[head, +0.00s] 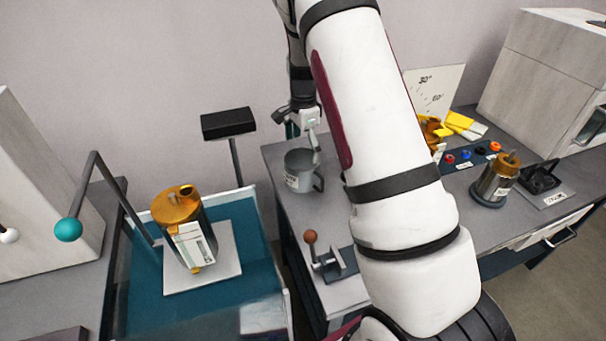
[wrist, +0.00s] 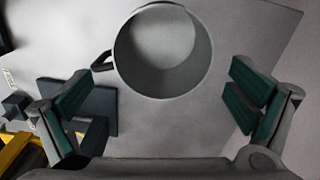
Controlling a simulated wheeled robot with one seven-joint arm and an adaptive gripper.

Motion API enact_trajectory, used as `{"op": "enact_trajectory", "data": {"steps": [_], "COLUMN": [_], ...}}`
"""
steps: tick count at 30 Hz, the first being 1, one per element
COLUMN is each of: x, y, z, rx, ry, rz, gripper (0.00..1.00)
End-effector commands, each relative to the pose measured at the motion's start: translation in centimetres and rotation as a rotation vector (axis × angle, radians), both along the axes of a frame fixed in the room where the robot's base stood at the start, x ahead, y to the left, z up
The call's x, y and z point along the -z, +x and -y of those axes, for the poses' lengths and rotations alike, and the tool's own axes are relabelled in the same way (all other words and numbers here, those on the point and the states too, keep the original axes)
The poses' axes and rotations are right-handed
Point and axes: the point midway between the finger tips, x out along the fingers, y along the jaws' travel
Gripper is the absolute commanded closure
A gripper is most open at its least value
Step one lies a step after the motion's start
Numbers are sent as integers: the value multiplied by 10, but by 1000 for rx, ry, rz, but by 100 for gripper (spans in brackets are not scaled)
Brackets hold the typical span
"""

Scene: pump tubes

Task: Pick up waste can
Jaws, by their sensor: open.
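The waste can is a grey metal mug-like can (head: 299,172) with a side handle and a pale label. It stands upright on the grey bench, left of my arm in the head view. In the wrist view the can (wrist: 162,82) shows from above, empty inside, with its handle to the left. My gripper (wrist: 168,100) is open, its green-padded fingers apart on either side of the can's near side. In the head view my gripper (head: 301,121) is just above and behind the can, partly hidden by my arm.
A clamp with a brown knob (head: 311,238) is at the bench's front edge. A gold-topped canister (head: 178,210) stands on a white plate at left. Another gold-topped canister (head: 494,182), yellow items (head: 462,124) and coloured caps (head: 466,155) lie right of my arm.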

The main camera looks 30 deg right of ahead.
Motion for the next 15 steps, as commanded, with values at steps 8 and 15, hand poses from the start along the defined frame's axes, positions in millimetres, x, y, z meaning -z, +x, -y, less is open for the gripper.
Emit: {"op": "enact_trajectory", "data": {"steps": [8, 15], "x": [27, 56], "y": [0, 2], "z": [0, 2], "rx": [-2, -1], "ry": [0, 1], "rz": [0, -3], "gripper": [0, 0]}}
